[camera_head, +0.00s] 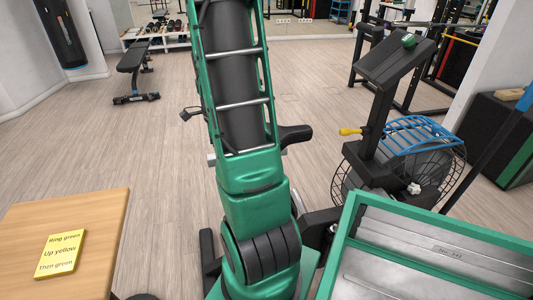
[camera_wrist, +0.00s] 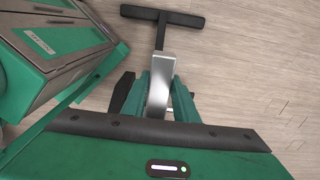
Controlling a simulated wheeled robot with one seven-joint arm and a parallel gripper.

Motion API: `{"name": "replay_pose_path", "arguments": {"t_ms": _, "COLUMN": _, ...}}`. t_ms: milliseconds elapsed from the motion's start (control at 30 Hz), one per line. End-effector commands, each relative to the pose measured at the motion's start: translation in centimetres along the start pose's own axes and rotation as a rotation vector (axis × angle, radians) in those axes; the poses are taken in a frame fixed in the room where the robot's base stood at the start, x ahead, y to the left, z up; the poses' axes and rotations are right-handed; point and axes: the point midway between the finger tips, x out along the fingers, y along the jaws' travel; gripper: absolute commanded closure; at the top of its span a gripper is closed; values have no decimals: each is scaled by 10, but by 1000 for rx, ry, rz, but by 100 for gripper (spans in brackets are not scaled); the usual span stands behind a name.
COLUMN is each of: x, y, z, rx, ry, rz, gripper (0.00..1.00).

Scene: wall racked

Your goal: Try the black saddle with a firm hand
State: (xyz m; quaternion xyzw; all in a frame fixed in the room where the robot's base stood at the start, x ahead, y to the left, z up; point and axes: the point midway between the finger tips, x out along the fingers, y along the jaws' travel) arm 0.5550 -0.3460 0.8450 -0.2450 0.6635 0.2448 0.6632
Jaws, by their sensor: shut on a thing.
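In the wrist view my gripper (camera_wrist: 166,95) has green fingers pointing down onto an exercise machine with a silver rail (camera_wrist: 161,68). The black saddle (camera_wrist: 122,92) shows as a dark edge left of the fingers and is mostly hidden by them. My gripper is shut on it. In the head view my arm covers the gripper. A black padded shape (camera_head: 295,134), apparently the saddle's end, sticks out right of the arm.
A wooden table (camera_head: 100,215) with a yellow note (camera_head: 61,253) is at lower left. A bench (camera_head: 133,62) stands farther back; floor between is clear.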

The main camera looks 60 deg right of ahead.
Motion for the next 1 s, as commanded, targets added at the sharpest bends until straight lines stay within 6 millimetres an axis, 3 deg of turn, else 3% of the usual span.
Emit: {"name": "replay_pose_path", "arguments": {"t_ms": 1000, "x": -5, "y": -1, "z": 1, "rx": 1, "ry": -1, "rz": -2, "gripper": 100}}
